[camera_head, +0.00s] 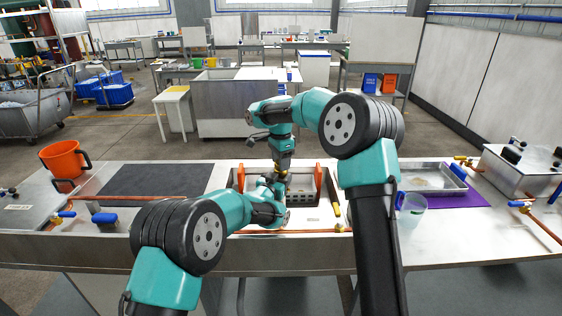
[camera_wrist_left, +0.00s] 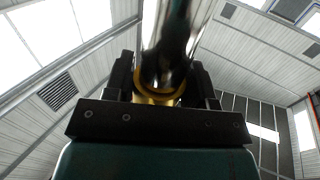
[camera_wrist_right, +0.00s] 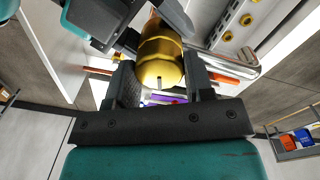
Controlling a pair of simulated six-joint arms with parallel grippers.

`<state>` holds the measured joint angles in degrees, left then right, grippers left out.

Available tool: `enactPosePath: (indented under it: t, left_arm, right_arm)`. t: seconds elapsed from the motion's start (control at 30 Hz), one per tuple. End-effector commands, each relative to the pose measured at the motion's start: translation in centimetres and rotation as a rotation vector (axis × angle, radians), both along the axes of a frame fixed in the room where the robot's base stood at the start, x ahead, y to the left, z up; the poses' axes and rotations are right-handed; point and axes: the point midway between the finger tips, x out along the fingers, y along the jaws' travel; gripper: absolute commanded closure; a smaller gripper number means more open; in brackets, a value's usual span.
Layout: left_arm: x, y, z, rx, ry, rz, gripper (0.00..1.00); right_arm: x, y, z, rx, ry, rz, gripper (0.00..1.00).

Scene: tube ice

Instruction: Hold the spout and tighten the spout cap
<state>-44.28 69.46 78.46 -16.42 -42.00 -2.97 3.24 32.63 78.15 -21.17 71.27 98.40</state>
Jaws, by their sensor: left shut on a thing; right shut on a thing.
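A brass-coloured rounded cap (camera_wrist_right: 160,62) sits between the fingers of my right gripper (camera_wrist_right: 162,85), which is shut on it. My left gripper (camera_wrist_left: 160,78) is shut around a dark shiny spout (camera_wrist_left: 170,45) with a brass ring (camera_wrist_left: 158,97) at its base. In the head view both grippers meet over the middle of the bench, the right one from above and the left one just below it. The grippers and arms hide most of the spout, and how far the cap is seated cannot be seen.
A rack with orange handles (camera_head: 319,180) stands right behind the grippers. An orange bucket (camera_head: 62,158) and a dark mat (camera_head: 155,179) lie to the left. A metal tray (camera_head: 425,177), a purple mat (camera_head: 470,197) and a clear cup (camera_head: 411,212) are at the right. Copper pipes run along the bench's front.

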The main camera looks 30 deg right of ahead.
Motion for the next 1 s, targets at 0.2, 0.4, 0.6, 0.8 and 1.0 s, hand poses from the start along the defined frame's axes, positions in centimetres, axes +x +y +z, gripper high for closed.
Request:
enactPosePath:
  t: [0.2, 0.4, 0.6, 0.8, 1.0]
  left_arm:
    - [0.10, 0.04, 0.08, -0.001, -0.002, 0.001, 0.83]
    - [0.10, 0.04, 0.08, -0.001, -0.002, 0.001, 0.83]
    - [0.10, 0.04, 0.08, -0.001, -0.002, 0.001, 0.83]
    - [0.10, 0.04, 0.08, -0.001, -0.002, 0.001, 0.83]
    - [0.08, 0.04, 0.09, -0.001, -0.002, 0.001, 0.83]
  right_arm:
    - [-0.10, 0.06, 0.00, 0.002, 0.003, -0.066, 0.76]
    - [-0.10, 0.06, 0.00, 0.002, 0.003, -0.081, 0.76]
    - [-0.10, 0.06, 0.00, 0.002, 0.003, -0.080, 0.76]
    - [-0.07, 0.04, -0.01, 0.002, 0.002, -0.079, 0.42]
    - [-0.04, 0.01, 0.03, 0.000, 0.001, -0.079, 0.42]
